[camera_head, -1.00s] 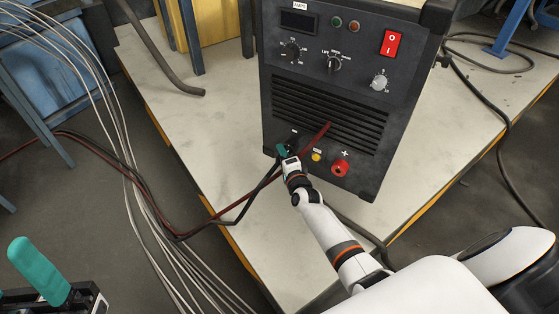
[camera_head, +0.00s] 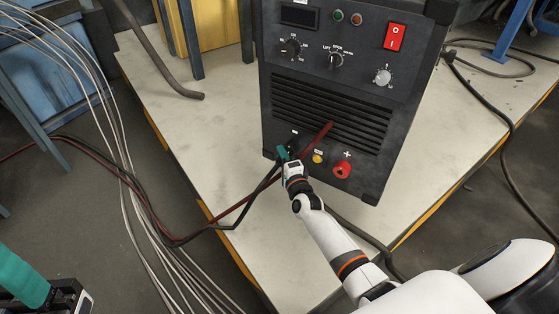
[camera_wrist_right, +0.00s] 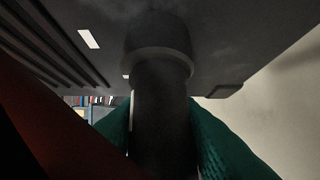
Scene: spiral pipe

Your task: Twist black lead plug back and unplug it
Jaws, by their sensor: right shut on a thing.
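The dark welding machine (camera_head: 325,130) stands on the pale platform. My right gripper (camera_head: 284,154), with teal fingers, is at the lower left of its front panel, near the minus mark. In the right wrist view, the black lead plug (camera_wrist_right: 160,115) stands between the teal fingers (camera_wrist_right: 160,140), which are shut on it. Its far end meets a round black collar (camera_wrist_right: 158,48) at the panel; how deep it sits is hidden. The black cable (camera_head: 258,192) runs from the gripper down to the left. My left gripper (camera_head: 25,280) is partly in view at the lower left corner, away from the machine; its opening is unclear.
A dark red lead (camera_head: 318,136) crosses before the vents and passes close by my right gripper; it also fills the lower left of the wrist view (camera_wrist_right: 50,125). A red socket (camera_head: 342,170) and yellow knob (camera_head: 317,159) are to the right. Pale cables (camera_head: 125,160) hang at left.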

